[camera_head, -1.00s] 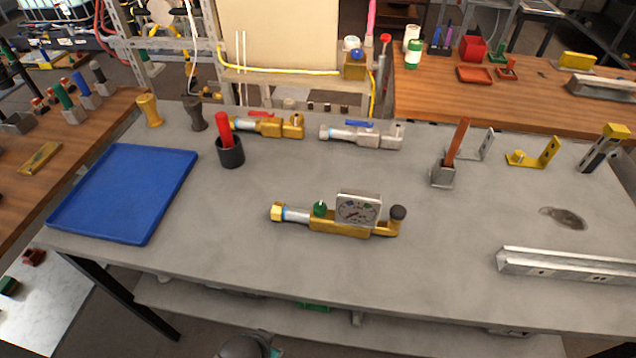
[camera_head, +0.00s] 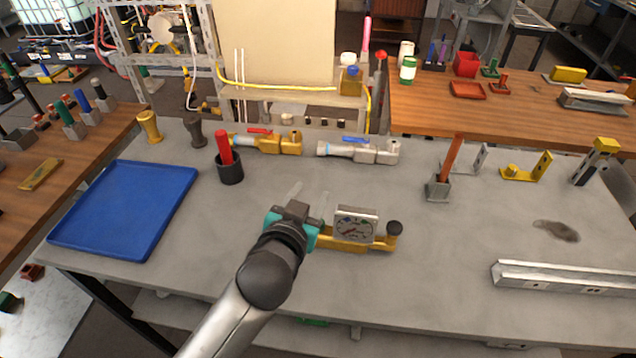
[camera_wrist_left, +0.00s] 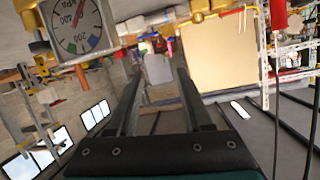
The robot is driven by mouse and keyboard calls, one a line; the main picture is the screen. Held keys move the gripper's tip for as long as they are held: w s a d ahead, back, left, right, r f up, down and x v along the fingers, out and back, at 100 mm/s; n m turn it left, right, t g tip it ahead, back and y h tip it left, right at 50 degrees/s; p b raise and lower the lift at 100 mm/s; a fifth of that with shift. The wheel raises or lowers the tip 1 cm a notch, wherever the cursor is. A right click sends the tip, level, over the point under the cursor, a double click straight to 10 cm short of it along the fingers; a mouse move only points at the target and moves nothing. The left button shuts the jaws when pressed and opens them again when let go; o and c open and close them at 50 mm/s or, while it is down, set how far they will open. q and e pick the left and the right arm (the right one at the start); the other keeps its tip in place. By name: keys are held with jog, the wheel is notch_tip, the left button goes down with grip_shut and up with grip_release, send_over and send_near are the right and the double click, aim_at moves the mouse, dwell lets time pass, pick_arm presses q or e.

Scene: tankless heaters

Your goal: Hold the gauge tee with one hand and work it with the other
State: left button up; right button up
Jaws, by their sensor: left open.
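The gauge tee (camera_head: 347,244) lies on the grey workbench, a brass body with a square dial gauge and a dark round knob at its right end. Its left end is hidden behind my left gripper. In the left wrist view the gauge (camera_wrist_left: 77,27) shows at the upper left, beside the fingers. My left gripper (camera_head: 309,192) is open, over the tee's left part, with its fingers pointing to the back of the bench; nothing shows between them. In the left wrist view its two fingers (camera_wrist_left: 160,80) are spread apart. My right gripper is not in view.
A blue tray (camera_head: 125,208) lies at the left. A black cup with a red handle (camera_head: 229,168) stands behind. Two valves, one brass (camera_head: 270,143) and one silver (camera_head: 358,151), lie at the back. A metal rail (camera_head: 560,278) lies at the right.

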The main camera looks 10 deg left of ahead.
pick_arm(q)
jog(key=w+d+r+m+t+h, duration=0.4)
jog(key=d+r+m+h, duration=0.4)
jog(key=d+r, duration=0.5)
jog(key=s+d+r+m+g+h, duration=0.1)
jog(key=s+d+m+g+h, duration=0.5)
jog(key=d+m+g+h, duration=0.6)
jog(key=a+f+m+g+y, duration=0.6)
jog(key=a+f+g+y, duration=0.1)
jog(key=f+y, duration=0.55)
pick_arm(e)
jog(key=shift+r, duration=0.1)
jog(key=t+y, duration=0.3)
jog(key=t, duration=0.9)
send_near(396, 233)
pick_arm(q)
jog(key=w+a+n+y, duration=0.1)
jog(key=a+y, duration=0.3)
jog(key=a, duration=0.4)
jog(key=w+a+f+n+y, duration=0.1)
jog(key=w+a+y, duration=0.3)
jog(key=a, duration=0.5)
jog(key=shift+f+n+t, duration=0.15)
jog(key=shift+n+t, duration=0.15)
jog(key=shift+n, duration=0.5)
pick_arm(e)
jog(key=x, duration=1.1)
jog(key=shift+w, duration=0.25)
